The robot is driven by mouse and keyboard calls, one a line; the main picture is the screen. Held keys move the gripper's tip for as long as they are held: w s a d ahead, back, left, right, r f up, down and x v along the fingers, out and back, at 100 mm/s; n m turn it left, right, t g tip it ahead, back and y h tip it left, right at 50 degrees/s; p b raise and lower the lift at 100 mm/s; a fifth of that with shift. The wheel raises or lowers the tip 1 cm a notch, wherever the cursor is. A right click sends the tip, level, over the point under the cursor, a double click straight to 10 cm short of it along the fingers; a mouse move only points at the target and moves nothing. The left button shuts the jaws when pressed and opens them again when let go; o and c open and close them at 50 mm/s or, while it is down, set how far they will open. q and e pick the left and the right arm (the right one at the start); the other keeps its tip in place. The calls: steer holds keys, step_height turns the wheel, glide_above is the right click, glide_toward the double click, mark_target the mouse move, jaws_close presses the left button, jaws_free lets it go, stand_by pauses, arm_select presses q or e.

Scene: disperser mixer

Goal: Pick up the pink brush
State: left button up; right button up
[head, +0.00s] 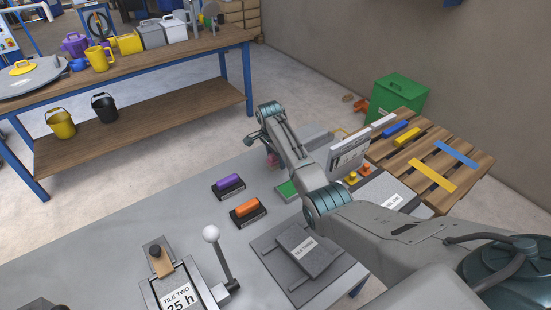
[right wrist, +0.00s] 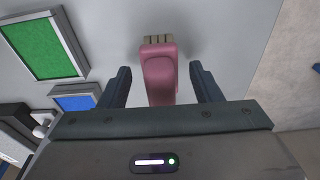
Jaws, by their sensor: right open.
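The pink brush (right wrist: 160,78) shows in the right wrist view, with pale bristles at its far end, on the grey table. In the head view only a small pink part of it (head: 272,160) shows below my right gripper (head: 264,147); my arm hides the rest. My right gripper is open, with one dark finger on either side of the brush in the right wrist view. Gaps show between the fingers and the brush. My left gripper is not in view.
A purple-handled brush (head: 229,184) and an orange-handled brush (head: 247,209) lie to the left on the table. A green panel (right wrist: 44,44) and a blue one (right wrist: 76,103) lie left of the brush. A lever with a white knob (head: 211,233) stands in front.

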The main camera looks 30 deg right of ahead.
steer(key=shift+f, duration=0.4)
steer(key=c, duration=1.1)
steer(key=shift+w+r, duration=0.1)
steer(key=shift+r, duration=0.1)
steer(key=shift+r, duration=0.3)
step_height(320, 180, up, 2)
steer(key=shift+r+b, duration=0.1)
steer(key=shift+b, duration=0.6)
steer(key=s+a, duration=0.2)
steer(key=a, duration=0.1)
steer(key=s+a+r+b, duration=0.1)
steer(key=s+a, duration=0.1)
steer(key=a, duration=0.2)
steer(key=s+a+b, duration=0.1)
steer(key=s+a, duration=0.2)
steer(key=a, duration=0.1)
steer(key=shift+a+r, duration=0.25)
steer(key=shift+s+a+r, duration=0.25)
steer(key=shift+s+a, duration=0.1)
steer(key=shift+a, duration=0.15)
steer(key=shift+s+a+p, duration=0.35)
steer(key=shift+s+a, duration=0.05)
steer(key=shift+a, duration=0.15)
